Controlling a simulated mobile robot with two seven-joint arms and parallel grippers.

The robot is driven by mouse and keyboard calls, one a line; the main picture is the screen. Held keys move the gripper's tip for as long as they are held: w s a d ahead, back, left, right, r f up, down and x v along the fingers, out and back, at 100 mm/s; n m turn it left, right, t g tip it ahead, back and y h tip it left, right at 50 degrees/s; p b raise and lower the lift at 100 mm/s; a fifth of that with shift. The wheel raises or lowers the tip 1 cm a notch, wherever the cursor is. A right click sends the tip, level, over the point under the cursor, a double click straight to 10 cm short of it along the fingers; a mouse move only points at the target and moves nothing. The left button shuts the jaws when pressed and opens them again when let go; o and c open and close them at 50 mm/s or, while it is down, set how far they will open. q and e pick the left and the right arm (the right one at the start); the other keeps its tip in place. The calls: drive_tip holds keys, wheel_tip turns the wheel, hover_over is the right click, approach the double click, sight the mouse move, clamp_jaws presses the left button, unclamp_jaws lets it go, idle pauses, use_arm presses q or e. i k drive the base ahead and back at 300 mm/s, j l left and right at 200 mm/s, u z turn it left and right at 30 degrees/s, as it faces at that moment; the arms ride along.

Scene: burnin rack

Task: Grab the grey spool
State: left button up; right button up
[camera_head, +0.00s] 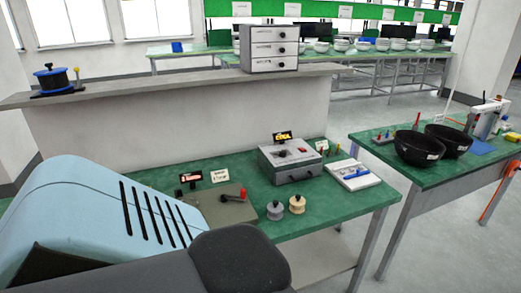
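The grey spool (275,211) stands upright on the green mat of the middle bench (345,207), near its front edge. A cream spool (297,205) stands just to its right with a small gap. The grey spool is clear of anything on top of it. Neither of my grippers is in view, so I cannot see what they hold or how they are set.
Left of the spools is a drab metal box (222,205) with a red-knobbed lever. Behind them is a grey instrument box (290,162) with a lit display. A white tray (354,175) lies to the right. Black bowls (417,147) stand on another bench.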

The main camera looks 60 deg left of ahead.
sight(275, 209)
drive_tip(key=u, duration=1.65)
